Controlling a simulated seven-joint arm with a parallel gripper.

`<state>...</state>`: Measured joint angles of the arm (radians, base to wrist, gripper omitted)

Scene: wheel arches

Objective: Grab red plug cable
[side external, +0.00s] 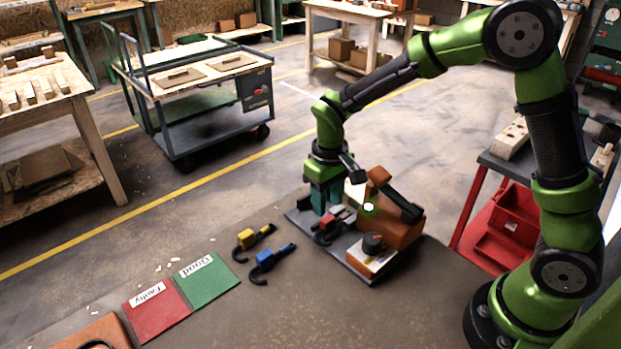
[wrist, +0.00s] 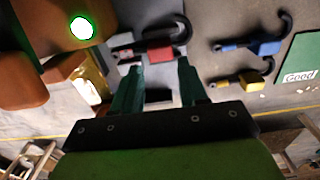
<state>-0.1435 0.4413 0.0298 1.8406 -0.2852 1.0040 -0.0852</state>
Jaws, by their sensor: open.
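The red plug cable (side external: 328,226) lies on the dark grey board (side external: 361,276), with its black cord curling off the plug. In the wrist view the red plug (wrist: 160,54) shows just beyond and between the fingertips. My gripper (side external: 326,205) points down over the board, close to the red plug. In the wrist view its two teal fingers (wrist: 158,66) are apart with nothing held between them. I cannot tell the exact height of the fingertips above the plug.
A yellow plug cable (side external: 247,238) and a blue plug cable (side external: 265,258) lie left of the board. Green "Good" (side external: 209,279) and red "Faulty" (side external: 156,308) mats are further left. An orange-brown fixture (side external: 402,232) stands right of my gripper.

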